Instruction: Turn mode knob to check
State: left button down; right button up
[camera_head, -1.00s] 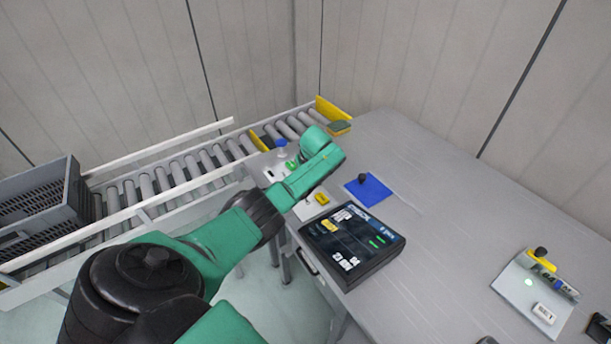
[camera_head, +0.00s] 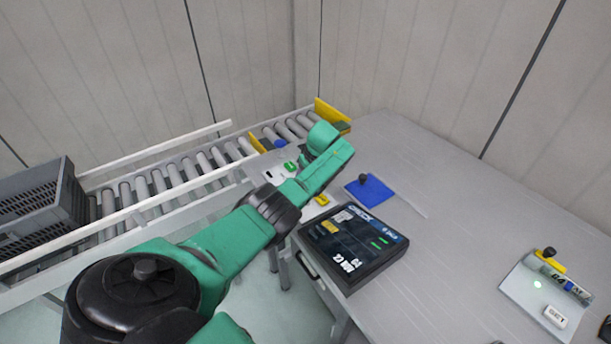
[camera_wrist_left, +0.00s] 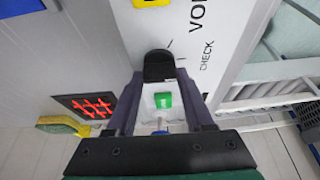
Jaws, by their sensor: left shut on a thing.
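The black mode knob (camera_wrist_left: 158,66) sits on a white panel (camera_wrist_left: 118,22) in the left wrist view. The word CHECK is printed beside it on the right, with a short tick mark nearer the knob. My left gripper (camera_wrist_left: 160,78) has a finger on each side of the knob and is shut on it. The knob's pointer direction is hard to tell. In the head view my left arm (camera_head: 270,208) reaches over the panel and hides the knob and the fingertips. My right gripper does not show.
A green button (camera_wrist_left: 163,100) lies between my fingers' bases. A red-lit display (camera_wrist_left: 88,106) is at left. A roller conveyor (camera_head: 150,182) with a grey crate (camera_head: 68,195) runs left.

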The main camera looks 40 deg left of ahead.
pick_arm(q)
jog(key=shift+c, duration=1.4)
grip_release()
jog(key=shift+d+r, duration=0.1)
jog(key=shift+r, duration=0.2)
jog(key=p+v, duration=0.1)
jog(key=v, duration=0.1)
jog(key=shift+d+r, duration=0.1)
jog(key=shift+r, duration=0.2)
jog(key=b+v, duration=0.1)
jog(key=v, duration=1)
jog(key=shift+r+b, duration=0.15)
jog(key=shift+b, duration=0.15)
jog(key=shift+s, duration=0.15)
jog(key=shift+d, duration=0.1)
